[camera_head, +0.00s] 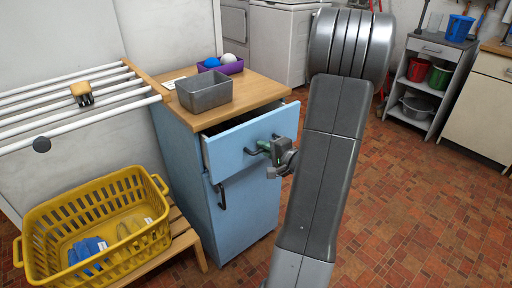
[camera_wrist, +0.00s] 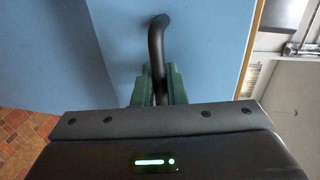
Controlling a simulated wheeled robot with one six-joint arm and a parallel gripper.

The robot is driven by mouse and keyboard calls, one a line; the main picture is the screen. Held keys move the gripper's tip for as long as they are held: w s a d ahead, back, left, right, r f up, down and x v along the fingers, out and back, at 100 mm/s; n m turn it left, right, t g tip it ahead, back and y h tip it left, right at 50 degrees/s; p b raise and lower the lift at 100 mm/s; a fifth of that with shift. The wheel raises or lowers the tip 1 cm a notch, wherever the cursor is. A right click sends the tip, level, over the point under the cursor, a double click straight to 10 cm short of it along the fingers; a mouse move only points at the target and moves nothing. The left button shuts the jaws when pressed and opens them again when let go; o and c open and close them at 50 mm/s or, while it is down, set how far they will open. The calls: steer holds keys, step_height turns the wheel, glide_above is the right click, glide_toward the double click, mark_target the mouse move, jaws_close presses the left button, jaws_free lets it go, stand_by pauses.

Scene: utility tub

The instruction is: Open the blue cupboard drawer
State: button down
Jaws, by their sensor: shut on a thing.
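The blue cupboard (camera_head: 174,163) stands left of my arm, with a wooden top. Its blue drawer (camera_head: 232,149) is pulled partly out, and a dark gap shows above its front. My gripper (camera_head: 266,146) is at the drawer front, shut on the dark drawer handle (camera_head: 252,151). In the wrist view the green fingers of my gripper (camera_wrist: 160,86) sit on both sides of the black bar handle (camera_wrist: 157,40). The blue drawer front (camera_wrist: 205,45) fills much of that view. The cupboard door below the drawer is closed, with a dark handle (camera_head: 222,197).
A yellow basket (camera_head: 146,243) with gloves rests on a low wooden bench at left. A white drying rack (camera_head: 60,112) juts from the wall. Tiled floor lies open at right.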

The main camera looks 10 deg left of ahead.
steer(key=f+b+v, duration=0.2)
steer(key=v, duration=0.8)
steer(key=f+b+v, duration=0.2)
steer(key=b+v, duration=0.1)
steer(key=v, duration=0.8)
steer(key=shift+s+d+f, duration=0.25)
steer(key=shift+s+d, duration=0.1)
steer(key=shift+d, duration=0.15)
steer(key=c, duration=1.6)
jaws_free()
steer(key=shift+d, duration=0.1)
steer(key=p+v, duration=0.2)
steer(key=v, duration=1.1)
steer(key=shift+s+d, duration=0.25)
steer(key=shift+a, duration=0.1)
steer(key=b+x, duration=0.2)
steer(key=x, duration=1.1)
steer(key=shift+w+a, duration=0.25)
steer(key=shift+w, duration=0.05)
